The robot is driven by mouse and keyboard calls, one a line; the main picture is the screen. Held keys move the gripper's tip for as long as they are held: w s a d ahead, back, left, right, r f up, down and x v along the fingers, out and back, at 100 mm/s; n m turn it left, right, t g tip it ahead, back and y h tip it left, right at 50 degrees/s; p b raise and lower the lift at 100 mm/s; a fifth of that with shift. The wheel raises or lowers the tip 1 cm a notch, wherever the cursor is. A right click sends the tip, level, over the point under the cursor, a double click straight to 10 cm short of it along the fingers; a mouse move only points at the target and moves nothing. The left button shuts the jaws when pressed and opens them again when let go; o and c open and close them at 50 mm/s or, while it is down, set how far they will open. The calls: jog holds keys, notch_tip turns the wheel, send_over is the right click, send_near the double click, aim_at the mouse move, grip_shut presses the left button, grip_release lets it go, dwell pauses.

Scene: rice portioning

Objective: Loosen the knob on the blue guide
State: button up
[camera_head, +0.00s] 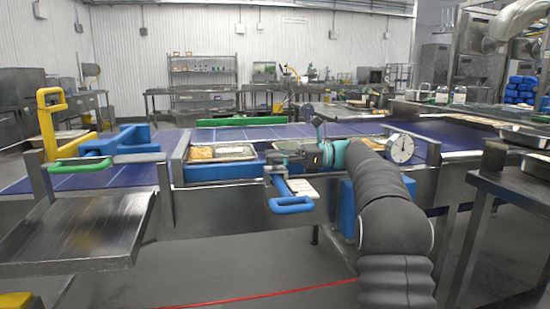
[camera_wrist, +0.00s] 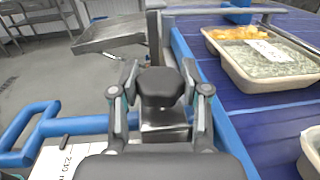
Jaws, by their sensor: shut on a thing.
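The black knob (camera_wrist: 161,86) stands upright on a grey metal block in the middle of the wrist view. My gripper (camera_wrist: 160,80) is shut on the knob, with one finger on each side of it. In the head view my gripper (camera_head: 278,160) is at the front edge of the conveyor, and the knob is too small to make out there. The blue guide's loop handle (camera_head: 291,205) sticks out toward the front below my gripper. It also shows in the wrist view (camera_wrist: 28,128) at the left, beside a white label with printed figures.
Food trays (camera_head: 236,152) lie on the purple conveyor belt (camera_head: 110,178) behind a blue rail (camera_head: 222,172). A green handle (camera_head: 80,165) and a yellow handle (camera_head: 46,120) are at the left. A round dial (camera_head: 400,148) stands at the right. A metal chute (camera_head: 85,235) slopes at the front left.

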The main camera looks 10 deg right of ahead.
jog(key=o, duration=1.2)
jog(key=shift+c, duration=0.2)
jog(key=s+d, duration=0.1)
jog(key=d, duration=1)
jog(key=shift+d, duration=0.4)
jog(key=shift+s+a, duration=0.1)
jog(key=shift+s, duration=0.1)
